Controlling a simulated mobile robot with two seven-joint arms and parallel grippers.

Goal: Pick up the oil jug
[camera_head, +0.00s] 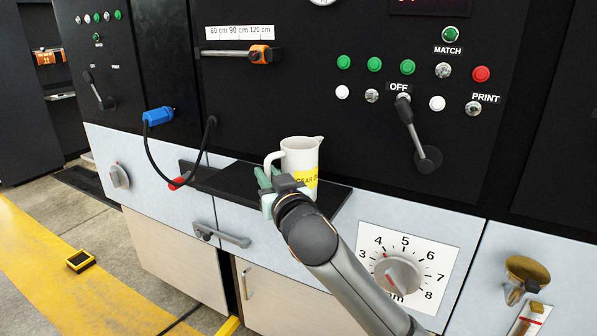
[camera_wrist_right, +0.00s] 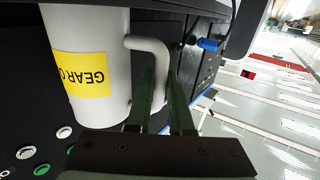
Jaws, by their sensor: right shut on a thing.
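The oil jug (camera_head: 301,158) is white with a spout and a yellow label reading "GEAR O". It stands upright at the black shelf (camera_head: 335,196) on the machine's front; my gripper hides part of its lower side. My right gripper (camera_head: 268,180) is at the jug's left side, by the handle. In the right wrist view, the jug (camera_wrist_right: 88,55) shows close up, and the fingers of the right gripper (camera_wrist_right: 165,100) are shut on its handle (camera_wrist_right: 158,62). I cannot tell whether the jug's base touches the shelf. My left gripper is not in view.
The black panel behind carries green, white and red buttons (camera_head: 481,74) and a lever (camera_head: 412,130). A blue plug (camera_head: 158,116) with a cable hangs left of the jug. A dial (camera_head: 398,274) and drawer handle (camera_head: 222,236) sit below the shelf.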

